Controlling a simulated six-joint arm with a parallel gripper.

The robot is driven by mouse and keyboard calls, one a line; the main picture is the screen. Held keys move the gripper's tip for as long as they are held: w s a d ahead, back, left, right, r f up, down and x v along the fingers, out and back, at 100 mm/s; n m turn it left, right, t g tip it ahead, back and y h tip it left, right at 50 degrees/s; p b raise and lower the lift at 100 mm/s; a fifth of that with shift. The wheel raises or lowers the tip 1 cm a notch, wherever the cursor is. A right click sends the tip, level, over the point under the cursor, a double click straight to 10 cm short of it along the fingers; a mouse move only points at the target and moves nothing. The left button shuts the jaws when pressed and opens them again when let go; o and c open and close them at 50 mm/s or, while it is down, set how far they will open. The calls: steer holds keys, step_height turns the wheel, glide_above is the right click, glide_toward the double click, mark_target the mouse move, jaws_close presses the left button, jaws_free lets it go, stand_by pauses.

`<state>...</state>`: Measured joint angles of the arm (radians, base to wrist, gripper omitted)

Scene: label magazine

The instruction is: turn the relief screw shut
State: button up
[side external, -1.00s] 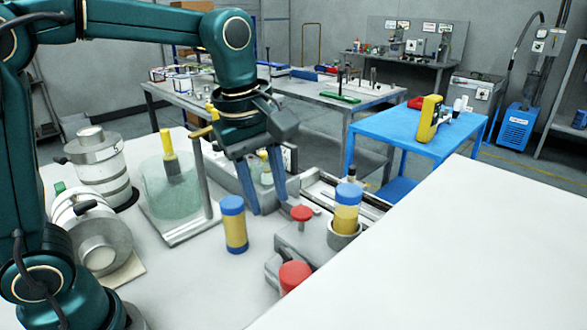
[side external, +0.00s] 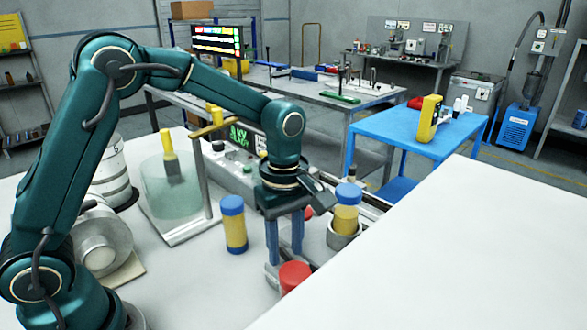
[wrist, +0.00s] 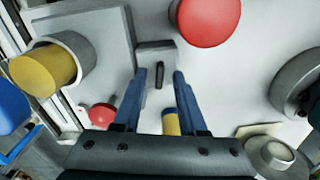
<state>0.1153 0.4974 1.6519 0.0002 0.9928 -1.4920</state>
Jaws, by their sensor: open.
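My gripper (side external: 285,255) is open, pointing down over the grey fixture, with its two blue fingers apart. In the wrist view, a small dark bar (wrist: 159,76) on a grey block (wrist: 155,50) shows between the fingertips (wrist: 159,80). It may be the relief screw; I cannot tell whether the fingers touch it. A large red knob (side external: 295,275) stands in front of the gripper and also shows in the wrist view (wrist: 207,20). A smaller red knob (side external: 308,213), partly hidden behind the gripper, also shows there (wrist: 102,116).
A blue-capped yellow cylinder (side external: 236,228) stands left of the gripper. Another (side external: 346,215) sits in a grey ring (side external: 343,239) at right. A tank of greenish liquid (side external: 172,195) and metal canisters (side external: 100,245) stand farther left. The white surface at right (side external: 450,240) is clear.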

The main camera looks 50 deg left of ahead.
jaws_close()
